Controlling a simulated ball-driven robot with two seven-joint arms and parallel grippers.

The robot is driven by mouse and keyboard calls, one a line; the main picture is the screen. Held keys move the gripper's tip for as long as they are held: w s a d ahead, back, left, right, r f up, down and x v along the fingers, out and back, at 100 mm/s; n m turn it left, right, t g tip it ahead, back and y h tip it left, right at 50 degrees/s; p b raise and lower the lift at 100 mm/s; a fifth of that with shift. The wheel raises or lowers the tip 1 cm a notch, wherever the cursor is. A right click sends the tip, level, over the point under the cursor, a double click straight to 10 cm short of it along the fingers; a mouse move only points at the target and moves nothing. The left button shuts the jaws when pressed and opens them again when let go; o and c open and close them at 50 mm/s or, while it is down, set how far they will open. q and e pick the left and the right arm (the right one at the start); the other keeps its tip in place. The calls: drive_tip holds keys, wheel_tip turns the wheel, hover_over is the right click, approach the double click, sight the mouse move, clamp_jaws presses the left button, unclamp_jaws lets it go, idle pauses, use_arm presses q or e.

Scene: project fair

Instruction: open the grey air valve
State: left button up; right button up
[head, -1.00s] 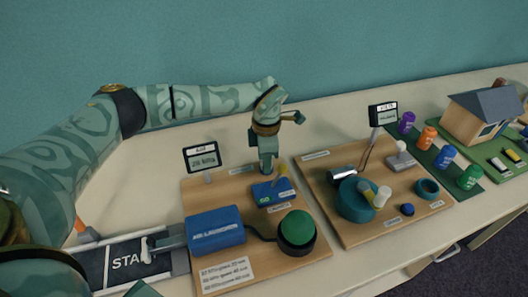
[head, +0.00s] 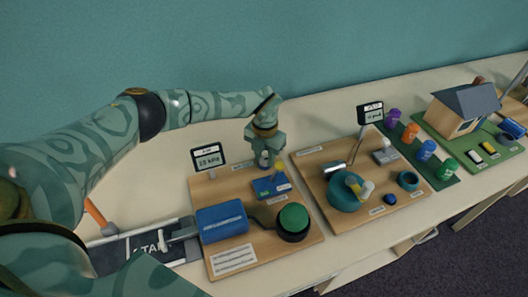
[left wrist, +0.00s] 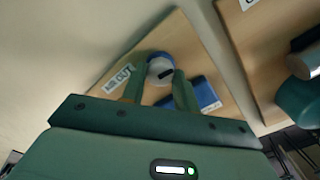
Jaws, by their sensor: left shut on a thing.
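The grey air valve (left wrist: 160,68) is a round pale knob with a dark slot, next to a label reading "AIR OUT" in the left wrist view. My left gripper (left wrist: 161,85) has its two fingers on either side of the knob, shut on it. In the head view my left gripper (head: 264,160) points down at the back of the air launcher board (head: 222,184), and it mostly hides the valve there. A pressure display (head: 208,157) in kPa stands behind the board; its digits are small and hard to read. My right gripper is not in view.
The board holds a blue launcher box (head: 221,223), a blue block (head: 270,185) with a yellow lever, and a green button (head: 293,217). A second board (head: 320,168) with a teal drum (head: 344,195) stands to the right. Coloured cans and a model house (head: 462,110) are farther right.

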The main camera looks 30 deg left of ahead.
sight(265, 159)
use_arm(q)
drive_tip(key=shift+r+n+p, duration=0.15)
drive_tip(key=shift+n+p, duration=0.2)
drive_tip(key=shift+n, duration=0.35)
drive_tip(key=shift+w, duration=0.1)
drive_tip(key=o, duration=1)
wheel_tip(265, 159, up, 16)
drive_tip(key=p, duration=0.2)
drive_tip(key=shift+p, duration=0.4)
